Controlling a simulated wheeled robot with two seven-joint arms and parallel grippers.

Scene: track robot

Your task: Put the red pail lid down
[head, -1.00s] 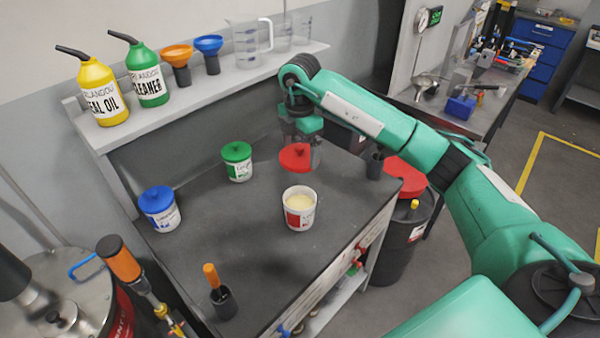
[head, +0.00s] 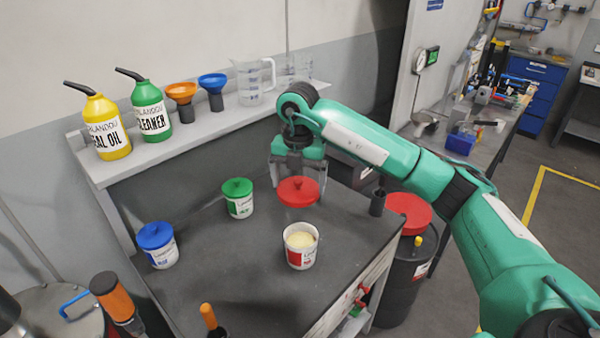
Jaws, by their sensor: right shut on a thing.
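The red pail lid (head: 299,191) shows behind the open red-labelled pail (head: 301,247), at the far part of the dark bench top (head: 240,290). My right gripper (head: 298,178) is right at the lid, with its fingers pointing down and shut on it. The lid is about level. I cannot tell whether its underside touches the bench or hangs slightly above it. The open pail stands upright with pale contents, and the lid is apart from it. My left gripper is not in view.
A green-lidded pail (head: 238,198) and a blue-lidded pail (head: 158,245) stand left on the bench. A dark cup (head: 377,202) stands near the right edge. A shelf (head: 200,128) with bottles, funnels and jugs runs behind.

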